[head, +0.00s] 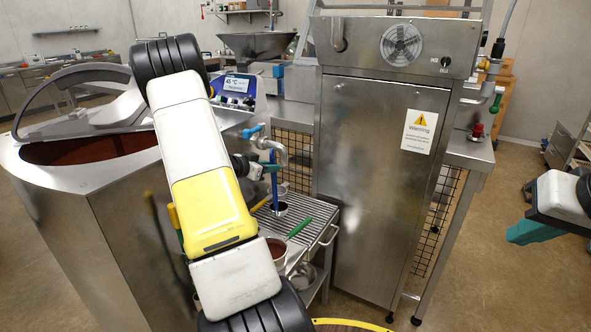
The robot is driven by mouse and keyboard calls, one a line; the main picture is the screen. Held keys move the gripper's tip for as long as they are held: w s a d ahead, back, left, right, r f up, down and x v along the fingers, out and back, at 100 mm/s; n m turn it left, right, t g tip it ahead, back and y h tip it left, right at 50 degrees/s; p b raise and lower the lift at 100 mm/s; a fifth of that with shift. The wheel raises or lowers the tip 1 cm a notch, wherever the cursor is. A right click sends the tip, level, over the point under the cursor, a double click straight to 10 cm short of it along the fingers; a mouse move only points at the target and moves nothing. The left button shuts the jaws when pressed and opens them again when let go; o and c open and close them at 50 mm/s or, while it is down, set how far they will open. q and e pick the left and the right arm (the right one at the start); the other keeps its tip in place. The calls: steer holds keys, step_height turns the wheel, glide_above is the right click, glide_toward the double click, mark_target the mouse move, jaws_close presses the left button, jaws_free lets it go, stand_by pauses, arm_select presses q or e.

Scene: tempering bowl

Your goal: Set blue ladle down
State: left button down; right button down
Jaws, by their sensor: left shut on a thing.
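The blue ladle (274,184) hangs upright, its thin blue handle running down to a small dark cup just over the slatted metal rack (312,214). I cannot tell whether the cup touches the rack. My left gripper (262,168) is shut on the upper part of the ladle's handle. It is mostly hidden behind my own white and yellow arm. My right gripper (534,232) shows at the right edge as a teal part, away from the ladle; its fingers cannot be made out.
A metal spout (280,149) with a blue valve handle is close beside the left gripper. A green-handled ladle (299,228) and a pot (277,249) are at the rack's front. A tall steel cabinet (376,180) stands right; a large chocolate vat (85,180) stands left.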

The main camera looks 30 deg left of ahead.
arm_select(q)
steer(key=shift+f, duration=0.9)
steer(key=shift+f, duration=0.2)
steer(key=c, duration=1.3)
jaws_free()
steer(key=shift+c, duration=0.2)
